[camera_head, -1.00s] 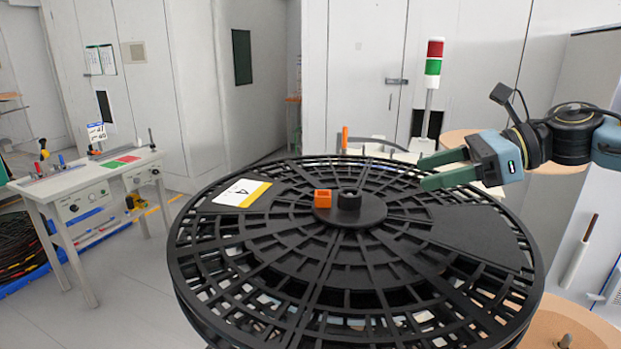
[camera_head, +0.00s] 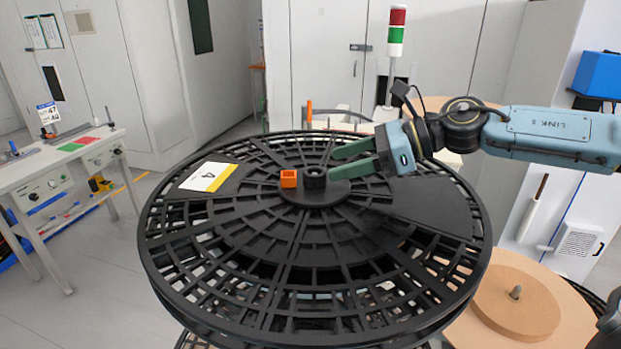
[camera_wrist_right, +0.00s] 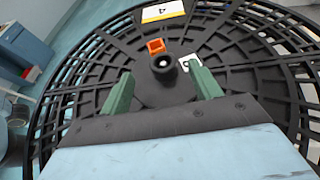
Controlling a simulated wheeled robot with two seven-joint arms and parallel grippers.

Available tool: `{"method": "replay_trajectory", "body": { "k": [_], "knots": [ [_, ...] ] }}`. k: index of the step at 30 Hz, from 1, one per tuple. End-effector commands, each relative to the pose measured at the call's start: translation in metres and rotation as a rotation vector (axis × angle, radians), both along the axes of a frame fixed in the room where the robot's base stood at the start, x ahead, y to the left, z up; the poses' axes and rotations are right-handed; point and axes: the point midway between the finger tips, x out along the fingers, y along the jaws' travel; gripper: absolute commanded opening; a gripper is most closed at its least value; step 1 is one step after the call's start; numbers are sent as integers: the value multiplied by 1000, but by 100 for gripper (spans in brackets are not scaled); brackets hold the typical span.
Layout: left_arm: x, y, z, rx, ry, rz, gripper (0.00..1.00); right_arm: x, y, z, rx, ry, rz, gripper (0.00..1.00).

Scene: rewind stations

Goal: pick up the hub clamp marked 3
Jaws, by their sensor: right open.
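A large black reel (camera_head: 250,225) lies flat in front of me, with a white and yellow label marked 4 (camera_head: 208,177) on it. At its hub stand a black round knob (camera_head: 315,178) and an orange block (camera_head: 289,179), side by side. They also show in the right wrist view, the knob (camera_wrist_right: 163,66) and the block (camera_wrist_right: 155,46). I cannot read a 3 on either. My right gripper (camera_head: 336,163) is open and empty, its green fingers pointing at the knob from the right. In the wrist view, the knob lies between the fingertips.
A white tag (camera_wrist_right: 186,64) shows beside the right finger in the wrist view. A bench (camera_head: 70,165) stands at left. A red and green signal light (camera_head: 396,30) is behind the reel, and a tan disc (camera_head: 515,305) lies at lower right.

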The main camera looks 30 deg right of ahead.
Motion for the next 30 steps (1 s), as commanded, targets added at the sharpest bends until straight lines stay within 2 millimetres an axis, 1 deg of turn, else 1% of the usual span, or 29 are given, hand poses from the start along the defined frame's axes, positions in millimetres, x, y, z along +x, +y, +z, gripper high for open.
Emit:
{"method": "replay_trajectory", "body": {
  "k": [8,15,21,29,30],
  "knots": [
    [-7,0,21,0,11,0,36,9,9,-3,5,-1,1,63],
    [-9,0,38,1,14,1,36,24,23,-13,6,-4,1,63],
    [-9,0,43,1,15,1,36,32,32,-21,2,-1,0,63],
    [-9,0,42,1,15,2,36,32,33,-23,0,0,0,63],
    [-9,0,42,1,15,2,36,32,33,-23,0,0,0,59]
  ]
}}
